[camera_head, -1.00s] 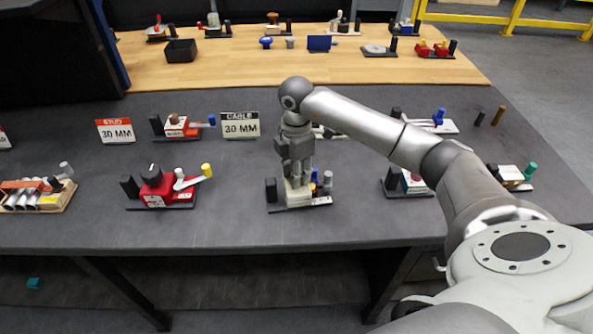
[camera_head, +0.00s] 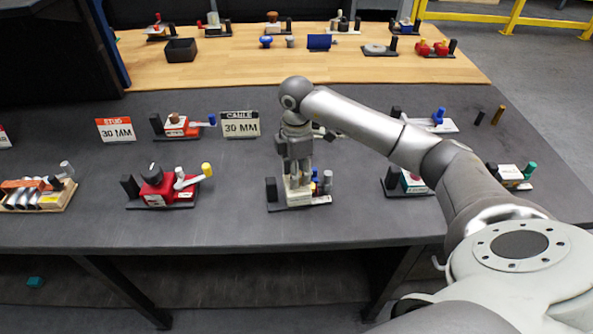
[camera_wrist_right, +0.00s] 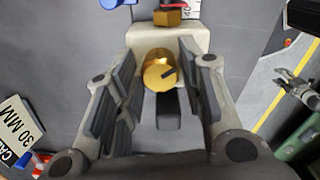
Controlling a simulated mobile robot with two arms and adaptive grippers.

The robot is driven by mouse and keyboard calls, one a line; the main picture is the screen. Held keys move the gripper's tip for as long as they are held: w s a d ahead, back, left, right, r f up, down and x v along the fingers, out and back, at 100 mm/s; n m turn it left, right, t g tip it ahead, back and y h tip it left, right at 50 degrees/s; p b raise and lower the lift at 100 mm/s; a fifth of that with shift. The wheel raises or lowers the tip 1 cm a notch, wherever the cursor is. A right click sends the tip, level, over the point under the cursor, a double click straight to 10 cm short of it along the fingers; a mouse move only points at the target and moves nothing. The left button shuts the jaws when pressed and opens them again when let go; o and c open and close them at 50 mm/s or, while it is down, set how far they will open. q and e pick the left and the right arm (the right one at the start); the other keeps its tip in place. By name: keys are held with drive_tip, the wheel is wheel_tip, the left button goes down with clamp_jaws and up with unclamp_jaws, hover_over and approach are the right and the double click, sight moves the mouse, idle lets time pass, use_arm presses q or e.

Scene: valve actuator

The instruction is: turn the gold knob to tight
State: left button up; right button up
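The gold knob (camera_wrist_right: 158,72) sits on top of a pale block-shaped device, with a dark pointer line on its face. My right gripper (camera_wrist_right: 160,95) points down over it, with its padded fingers apart on either side of the knob and visible gaps between. In the head view my right gripper (camera_head: 298,168) is above the pale device (camera_head: 297,191) on its dark base and hides the knob there. A grey, gripper-like shape (camera_wrist_right: 300,92) shows at the right edge of the wrist view; it may be my left gripper, but its opening is unclear.
A black post (camera_head: 271,190) stands left of the device and blue and grey posts (camera_head: 327,182) stand right of it. A red valve unit (camera_head: 160,187) is to the left. A "CABLE 30 MM" sign (camera_head: 240,124) stands behind. Bare grey table (camera_head: 232,200) lies between the units.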

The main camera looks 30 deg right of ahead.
drive_tip(key=shift+o, duration=0.9)
drive_tip(key=shift+r, duration=0.15)
wheel_tip(320, 180, up, 12)
drive_tip(key=shift+a, duration=0.1)
